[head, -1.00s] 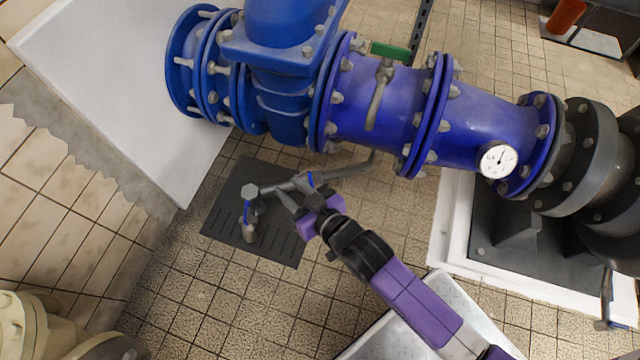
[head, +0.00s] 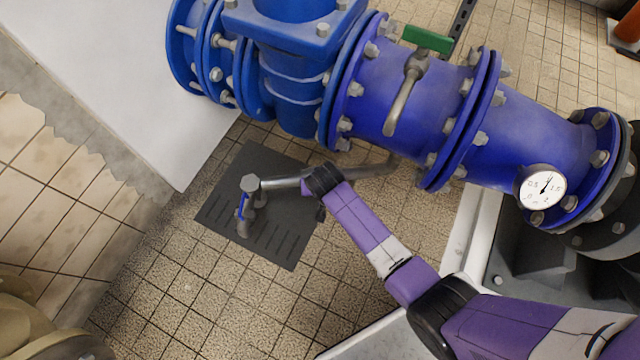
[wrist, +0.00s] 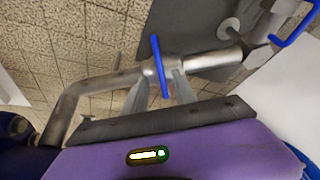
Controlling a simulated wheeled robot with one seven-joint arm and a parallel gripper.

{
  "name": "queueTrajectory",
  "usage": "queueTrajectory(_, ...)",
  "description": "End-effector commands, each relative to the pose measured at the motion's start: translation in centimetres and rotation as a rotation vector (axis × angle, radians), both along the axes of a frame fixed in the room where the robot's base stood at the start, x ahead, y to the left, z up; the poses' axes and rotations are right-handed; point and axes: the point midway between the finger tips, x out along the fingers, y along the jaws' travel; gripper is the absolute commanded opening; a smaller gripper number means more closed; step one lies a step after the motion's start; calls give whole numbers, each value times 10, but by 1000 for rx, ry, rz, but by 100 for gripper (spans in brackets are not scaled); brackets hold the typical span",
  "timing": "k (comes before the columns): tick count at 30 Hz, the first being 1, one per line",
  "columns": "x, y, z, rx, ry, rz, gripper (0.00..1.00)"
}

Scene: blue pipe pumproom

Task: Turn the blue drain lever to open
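A blue lever (wrist: 160,65) sits on the thin grey drain pipe (wrist: 112,82) and lies across it in the wrist view. My gripper (wrist: 160,84) is open, its two grey fingers spread, one to each side of the lever's lower part. A gap seems to show between each finger and the lever; contact cannot be told. In the head view the drain pipe (head: 280,183) runs above a dark floor grate, and my arm hides this lever and the fingertips. A second blue handle (head: 242,205) is at the pipe's left end, also in the wrist view (wrist: 296,22).
A large blue flanged pipe (head: 400,105) runs above and right, with a green-handled valve (head: 428,40) and a round gauge (head: 542,187). The dark grate (head: 275,235) lies on the tiled floor. A white plinth (head: 110,80) stands left. Open floor (head: 190,290) is in front.

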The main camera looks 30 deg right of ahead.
Motion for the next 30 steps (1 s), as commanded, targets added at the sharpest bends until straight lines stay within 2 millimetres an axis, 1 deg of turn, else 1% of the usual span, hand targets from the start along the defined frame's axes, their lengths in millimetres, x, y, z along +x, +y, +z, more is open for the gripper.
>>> queueTrajectory(1, 2, -1, -12, 0, 2, 0, 33)
queueTrajectory(6, 12, -5, -38, 0, 1, 0, 33)
queueTrajectory(12, 21, -8, -58, 1, 0, 1, 33)
queueTrajectory(16, 24, -8, -62, 0, -1, 1, 33)
queueTrajectory(24, 24, -8, -62, 1, -1, 2, 33)
queueTrajectory(25, 24, -8, -62, 1, -1, 2, 29)
queueTrajectory(29, 24, -8, -62, 0, -1, 1, 3)
queueTrajectory(30, 24, -8, -62, 0, -1, 1, 0)
